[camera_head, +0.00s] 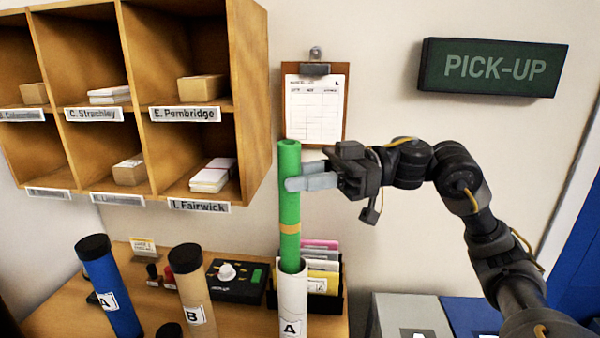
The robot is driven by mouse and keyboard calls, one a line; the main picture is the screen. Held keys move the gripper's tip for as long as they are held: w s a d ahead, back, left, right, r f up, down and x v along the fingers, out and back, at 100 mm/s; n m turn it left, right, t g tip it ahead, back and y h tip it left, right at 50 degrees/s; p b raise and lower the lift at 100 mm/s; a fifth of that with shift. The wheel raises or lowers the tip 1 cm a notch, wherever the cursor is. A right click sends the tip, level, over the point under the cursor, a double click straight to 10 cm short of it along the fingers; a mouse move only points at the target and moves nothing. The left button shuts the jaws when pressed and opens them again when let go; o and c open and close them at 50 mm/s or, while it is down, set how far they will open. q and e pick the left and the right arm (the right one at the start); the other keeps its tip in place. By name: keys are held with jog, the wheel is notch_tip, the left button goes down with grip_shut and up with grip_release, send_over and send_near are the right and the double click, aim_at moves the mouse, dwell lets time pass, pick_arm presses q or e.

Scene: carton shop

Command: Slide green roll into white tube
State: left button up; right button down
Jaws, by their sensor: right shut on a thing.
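The green roll (289,205) stands upright with a tan band around its lower part. My right gripper (300,183) is shut on the green roll near its upper part, reaching in from the right. The white tube (292,300), marked A, stands upright on the wooden counter below. The roll's lower end is at the tube's mouth and is hidden by the rim, so it appears to be a little way inside. My left gripper is out of view.
A blue tube (108,292) and a tan tube (191,290) with black caps stand to the left. A black device (236,282) and a card holder (325,285) are close behind the white tube. Wooden pigeonholes (255,100) and a clipboard (316,105) hang above.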

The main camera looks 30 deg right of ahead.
jog(key=shift+f+b, duration=1.7)
jog(key=shift+f, duration=1.05)
jog(key=c, duration=1)
grip_release()
jog(key=b+v, duration=0.4)
jog(key=v, duration=0.6)
jog(key=shift+d, duration=0.4)
